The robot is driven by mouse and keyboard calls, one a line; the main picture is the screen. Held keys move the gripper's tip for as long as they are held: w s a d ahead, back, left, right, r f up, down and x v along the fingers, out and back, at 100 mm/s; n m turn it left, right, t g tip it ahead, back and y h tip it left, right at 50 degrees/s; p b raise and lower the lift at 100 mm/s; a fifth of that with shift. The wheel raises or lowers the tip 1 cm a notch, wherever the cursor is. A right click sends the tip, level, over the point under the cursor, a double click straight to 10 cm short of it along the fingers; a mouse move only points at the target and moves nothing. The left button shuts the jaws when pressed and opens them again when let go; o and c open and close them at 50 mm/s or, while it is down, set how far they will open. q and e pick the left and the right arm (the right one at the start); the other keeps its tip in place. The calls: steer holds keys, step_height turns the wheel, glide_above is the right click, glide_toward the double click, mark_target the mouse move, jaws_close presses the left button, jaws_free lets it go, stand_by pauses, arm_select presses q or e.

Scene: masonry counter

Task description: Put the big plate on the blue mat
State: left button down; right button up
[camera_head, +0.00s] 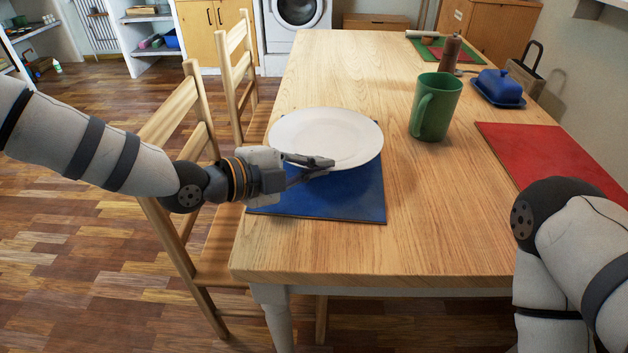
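The big plate (325,132) is white and round. It lies over the far part of the blue mat (345,199) and hides the mat's far edge; I cannot tell whether it touches the mat or is held just above it. The mat's near part is bare, close to the table's left side. My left gripper (327,167) reaches in from the left, its fingers close together at the plate's near rim, one above and one below it. My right gripper is out of view; only part of my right arm shows at the lower right.
A green mug (435,107) stands right of the plate. Behind it are a brown pepper mill (450,53) and a blue butter dish (499,88). A red mat (552,156) lies at the right. Wooden chairs (187,120) stand along the left side. The table's near middle is clear.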

mark_target(313, 192)
arm_select(q)
steer(key=f, duration=0.3)
steer(key=shift+w+a+f+b, duration=0.15)
steer(key=shift+w+f+b, duration=0.15)
steer(key=shift+w+f, duration=0.1)
steer(key=shift+r, duration=0.2)
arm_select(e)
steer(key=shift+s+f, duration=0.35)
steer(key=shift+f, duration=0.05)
arm_select(q)
steer(key=shift+f, duration=0.1)
steer(key=c, duration=2.2)
jaws_free()
steer(key=shift+s+f, duration=0.1)
steer(key=shift+f, duration=0.05)
steer(key=shift+c, duration=0.2)
steer(key=shift+o, duration=0.8)
steer(key=v, duration=0.4)
steer(key=p+v, duration=0.1)
steer(key=v, duration=0.3)
steer(key=p+v, duration=0.1)
steer(key=v, duration=0.3)
steer(key=shift+r, duration=0.25)
steer(key=shift+f, duration=0.1)
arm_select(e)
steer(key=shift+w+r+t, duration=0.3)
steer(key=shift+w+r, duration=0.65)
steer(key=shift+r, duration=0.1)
